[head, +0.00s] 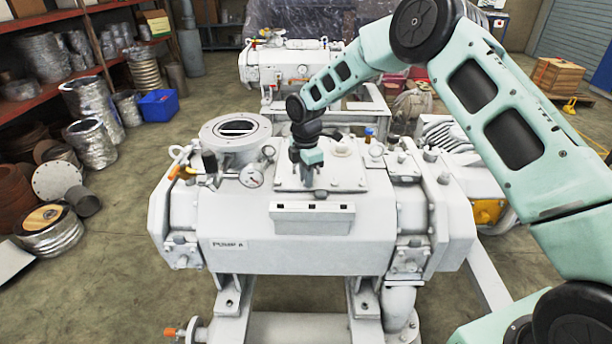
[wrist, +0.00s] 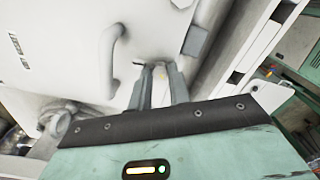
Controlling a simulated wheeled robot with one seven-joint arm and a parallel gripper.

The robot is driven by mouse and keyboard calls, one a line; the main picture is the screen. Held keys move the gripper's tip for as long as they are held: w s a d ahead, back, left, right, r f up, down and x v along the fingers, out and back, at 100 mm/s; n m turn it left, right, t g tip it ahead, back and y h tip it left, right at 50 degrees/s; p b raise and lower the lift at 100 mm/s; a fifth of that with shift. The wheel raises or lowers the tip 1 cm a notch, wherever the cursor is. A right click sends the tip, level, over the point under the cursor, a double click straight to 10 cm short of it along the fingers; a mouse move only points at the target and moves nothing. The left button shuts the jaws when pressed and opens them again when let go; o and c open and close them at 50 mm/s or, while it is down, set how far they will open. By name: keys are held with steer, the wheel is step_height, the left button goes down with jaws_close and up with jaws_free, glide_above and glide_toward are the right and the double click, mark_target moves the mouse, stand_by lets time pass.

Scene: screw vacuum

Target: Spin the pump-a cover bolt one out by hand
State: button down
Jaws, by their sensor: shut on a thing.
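The large white pump labelled PUMP A (head: 290,245) stands in the middle of the head view. Its flat cover plate (head: 350,180) lies on top. My gripper (head: 307,186) points down at the front left part of the cover plate. In the wrist view my gripper's fingers (wrist: 158,75) are close together at a small thing on the plate. The gripper is shut on what appears to be the cover bolt, which is mostly hidden between the fingers. A curved handle (wrist: 112,45) shows on the cover to the left in the wrist view.
A pressure gauge (head: 251,176) and a round open flange (head: 236,130) stand left of the cover. A white ledge box (head: 312,217) juts out in front of it. A second white pump (head: 290,68) stands behind. Shelves (head: 90,20) line the left.

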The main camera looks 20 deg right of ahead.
steer(key=shift+s+f, duration=0.15)
steer(key=shift+f, duration=0.1)
steer(key=c, duration=1.3)
jaws_free()
steer(key=shift+r, duration=0.2)
steer(key=shift+w+r, duration=0.15)
steer(key=shift+w, duration=0.05)
step_height(320, 180, up, 17)
steer(key=b, duration=0.2)
steer(key=shift+s, duration=0.1)
